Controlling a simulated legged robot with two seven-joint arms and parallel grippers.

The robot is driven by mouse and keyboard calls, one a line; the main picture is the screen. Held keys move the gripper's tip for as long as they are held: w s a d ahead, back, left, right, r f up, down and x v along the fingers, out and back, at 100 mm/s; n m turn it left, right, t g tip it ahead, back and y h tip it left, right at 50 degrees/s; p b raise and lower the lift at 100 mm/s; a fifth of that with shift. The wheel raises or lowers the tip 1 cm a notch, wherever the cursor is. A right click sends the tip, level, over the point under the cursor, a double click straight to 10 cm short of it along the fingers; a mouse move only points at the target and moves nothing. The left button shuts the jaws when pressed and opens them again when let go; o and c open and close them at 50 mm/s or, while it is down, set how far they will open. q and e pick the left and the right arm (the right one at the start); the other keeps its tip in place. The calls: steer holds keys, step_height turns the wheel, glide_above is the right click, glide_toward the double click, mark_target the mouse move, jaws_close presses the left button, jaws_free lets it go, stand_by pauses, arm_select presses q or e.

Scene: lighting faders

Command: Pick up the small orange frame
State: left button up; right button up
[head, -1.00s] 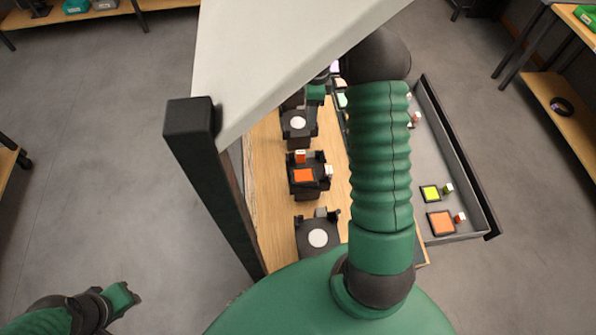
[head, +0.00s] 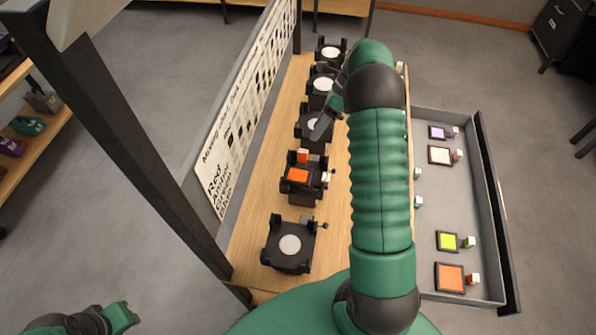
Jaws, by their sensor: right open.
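An orange square (head: 298,175) with a small orange-and-white tag sits in a black stand on the wooden bench. A larger, paler orange frame (head: 450,277) with a dark border lies flat at the near end of the grey tray, a red-and-white tag beside it. I cannot tell for sure which is the small orange frame. My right gripper (head: 328,113) is open over the row of stands, beyond the orange square and apart from it; my arm partly hides it. My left gripper (head: 121,318) is low at the bottom left, away from the bench; its jaw state is unclear.
The tray (head: 460,188) also holds lime (head: 447,241), purple (head: 437,132) and pale pink (head: 440,155) frames. Several black stands with white discs, one nearest me (head: 290,245), line the bench (head: 258,225). A printed panel (head: 240,115) and dark post (head: 135,150) border its left side.

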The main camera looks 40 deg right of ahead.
mark_target(306, 152)
steer(key=x, duration=0.5)
steer(key=shift+s+d+f, duration=0.25)
steer(key=shift+f, duration=0.1)
steer(key=x, duration=0.2)
steer(key=p+x, duration=0.1)
steer(key=x, duration=0.2)
steer(key=shift+a+r, duration=0.25)
steer(key=shift+a, duration=0.15)
steer(key=shift+d, duration=0.25)
steer(key=c, duration=1)
steer(key=shift+a, duration=0.1)
jaws_close()
